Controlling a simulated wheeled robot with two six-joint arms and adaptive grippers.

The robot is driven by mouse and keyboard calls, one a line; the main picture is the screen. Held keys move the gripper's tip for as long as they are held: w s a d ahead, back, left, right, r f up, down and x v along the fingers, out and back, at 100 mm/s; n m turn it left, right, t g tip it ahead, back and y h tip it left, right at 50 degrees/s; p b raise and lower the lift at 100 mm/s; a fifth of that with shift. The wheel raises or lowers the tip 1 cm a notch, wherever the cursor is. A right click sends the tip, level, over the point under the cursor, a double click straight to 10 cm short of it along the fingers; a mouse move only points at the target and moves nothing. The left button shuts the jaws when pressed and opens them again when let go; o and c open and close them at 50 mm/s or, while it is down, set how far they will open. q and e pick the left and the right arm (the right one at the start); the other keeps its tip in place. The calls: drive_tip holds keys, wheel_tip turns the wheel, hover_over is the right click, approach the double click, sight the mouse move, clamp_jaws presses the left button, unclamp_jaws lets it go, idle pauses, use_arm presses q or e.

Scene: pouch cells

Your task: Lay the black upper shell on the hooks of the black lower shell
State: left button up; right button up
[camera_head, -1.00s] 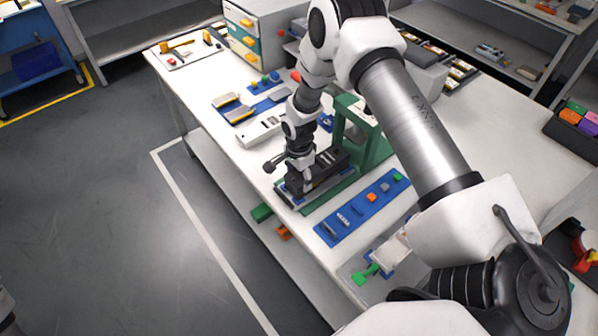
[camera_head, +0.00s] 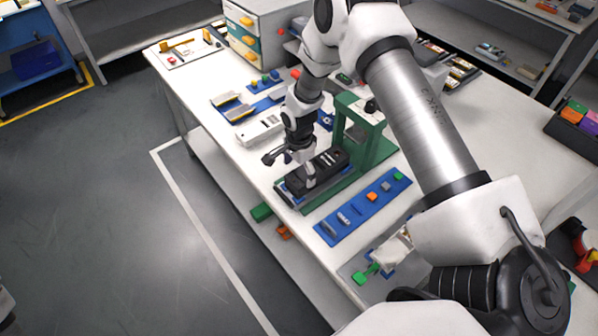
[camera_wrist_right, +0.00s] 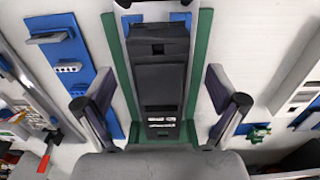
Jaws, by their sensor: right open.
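The black upper shell (camera_head: 328,160) lies over the lower shell in the green-framed fixture (camera_head: 352,176). The two black parts blend together, so I cannot tell where the lower shell begins, and its hooks are hidden. In the right wrist view the black shell (camera_wrist_right: 160,76) runs lengthwise, with a raised, wider block at its far end and small slots at its near end. My right gripper (camera_head: 290,163) is open just above the shell. In the wrist view its fingers (camera_wrist_right: 159,85) stand apart on both sides of the shell, not touching it. My left gripper is out of view.
A green press frame (camera_head: 368,125) stands right behind the fixture. A blue strip (camera_head: 352,218) with small parts lies in front. A white device (camera_head: 259,131) and blue mats with parts lie at the left. Bare white table (camera_head: 480,150) is at the right.

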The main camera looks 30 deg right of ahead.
wheel_tip(320, 180, up, 9)
drive_tip(key=shift+s+f, duration=0.1)
drive_tip(key=shift+f, duration=0.05)
idle(0.8)
